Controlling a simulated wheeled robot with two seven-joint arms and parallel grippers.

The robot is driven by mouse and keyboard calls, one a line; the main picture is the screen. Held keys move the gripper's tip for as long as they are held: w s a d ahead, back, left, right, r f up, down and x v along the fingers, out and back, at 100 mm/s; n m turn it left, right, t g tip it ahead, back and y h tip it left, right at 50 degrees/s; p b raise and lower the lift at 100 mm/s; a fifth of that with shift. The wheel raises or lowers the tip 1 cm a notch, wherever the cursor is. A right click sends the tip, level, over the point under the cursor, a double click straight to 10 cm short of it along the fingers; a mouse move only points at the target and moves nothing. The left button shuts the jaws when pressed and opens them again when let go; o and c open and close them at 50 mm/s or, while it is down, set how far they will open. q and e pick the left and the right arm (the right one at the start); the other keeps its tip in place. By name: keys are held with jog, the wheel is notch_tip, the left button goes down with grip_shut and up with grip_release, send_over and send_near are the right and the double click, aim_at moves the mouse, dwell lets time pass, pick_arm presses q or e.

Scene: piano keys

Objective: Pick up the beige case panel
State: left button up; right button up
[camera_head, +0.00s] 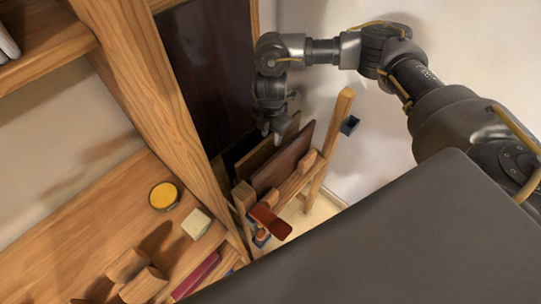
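Several flat panels stand upright in a wooden rack (292,187). A dark brown panel (286,160) is at the front. Behind it, a tan, olive-toned panel (258,157) shows only as a strip; it is the closest match to a beige panel. My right gripper (271,133) points down from above at the upper part of these panels. Its fingers overlap the panel edges in the picture. I cannot tell whether they touch a panel or how far apart they are. My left gripper is out of view.
A wooden bench (95,220) at left holds a yellow-topped round tin (164,195), a pale block (196,223), wooden pieces (143,285) and a dark red bar (196,276). A thick wooden post (160,95) stands left of the rack. A red object (270,221) sits at the rack's front.

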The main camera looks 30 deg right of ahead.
aim_at(270, 142)
jog(key=shift+w+f+p, duration=0.2)
jog(key=shift+f+p, duration=0.3)
jog(key=shift+f, duration=1.8)
grip_shut()
